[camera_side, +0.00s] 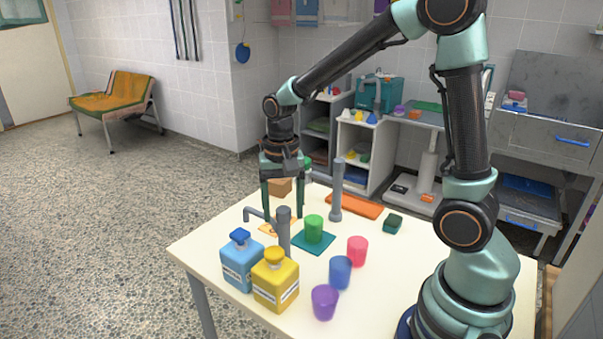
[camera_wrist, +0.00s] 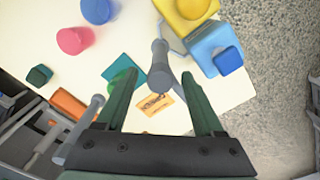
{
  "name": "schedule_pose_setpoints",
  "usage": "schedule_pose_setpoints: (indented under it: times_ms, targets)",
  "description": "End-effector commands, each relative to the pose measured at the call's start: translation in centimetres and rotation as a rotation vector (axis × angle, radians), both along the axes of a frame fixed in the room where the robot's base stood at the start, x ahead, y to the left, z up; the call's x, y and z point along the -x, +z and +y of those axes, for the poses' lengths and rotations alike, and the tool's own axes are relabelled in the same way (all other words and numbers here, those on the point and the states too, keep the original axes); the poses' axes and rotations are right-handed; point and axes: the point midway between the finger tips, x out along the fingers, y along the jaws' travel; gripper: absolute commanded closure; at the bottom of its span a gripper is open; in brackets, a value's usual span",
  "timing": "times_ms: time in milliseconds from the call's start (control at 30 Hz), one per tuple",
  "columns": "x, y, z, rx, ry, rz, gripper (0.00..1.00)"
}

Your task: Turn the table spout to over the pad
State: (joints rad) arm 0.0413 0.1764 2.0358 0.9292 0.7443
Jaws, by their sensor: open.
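The grey table spout (camera_side: 284,236) is an upright post with a short side arm pointing left, its tip away from the teal pad (camera_side: 328,243). A green cup (camera_side: 313,228) stands on that pad. My gripper (camera_side: 284,216) is open and empty, pointing down behind the spout's post. In the wrist view the spout (camera_wrist: 160,76) shows between the spread fingers (camera_wrist: 160,88); I cannot tell whether they touch it. There the left finger hides much of the green cup, and a corner of the teal pad (camera_wrist: 118,69) shows beside it.
Blue (camera_side: 237,264) and yellow (camera_side: 276,282) bottles stand close in front of the spout. Pink (camera_side: 357,250), blue (camera_side: 340,272) and purple (camera_side: 324,302) cups stand right. A second grey post (camera_side: 337,190), an orange slab (camera_side: 358,206) and a dark green block (camera_side: 393,224) are farther back.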

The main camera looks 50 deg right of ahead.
Motion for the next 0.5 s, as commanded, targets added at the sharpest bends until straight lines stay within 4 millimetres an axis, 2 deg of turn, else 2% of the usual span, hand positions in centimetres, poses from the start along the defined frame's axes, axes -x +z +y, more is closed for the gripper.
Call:
schedule_pose_setpoints:
  times_ms: [67, 100, 267, 300, 500]
  targets:
    - [0.0, 0.01, 0.0, 0.0, 0.0, 0.0, 0.31]
    - [0.0, 0.01, 0.0, 0.0, 0.0, 0.0, 0.34]
    - [0.0, 0.03, 0.0, 0.0, 0.0, 0.0, 0.96]
    - [0.0, 0.03, 0.0, 0.0, 0.0, 0.0, 1.0]
    - [0.01, 0.05, -0.01, 0.0, 0.0, 0.0, 1.0]
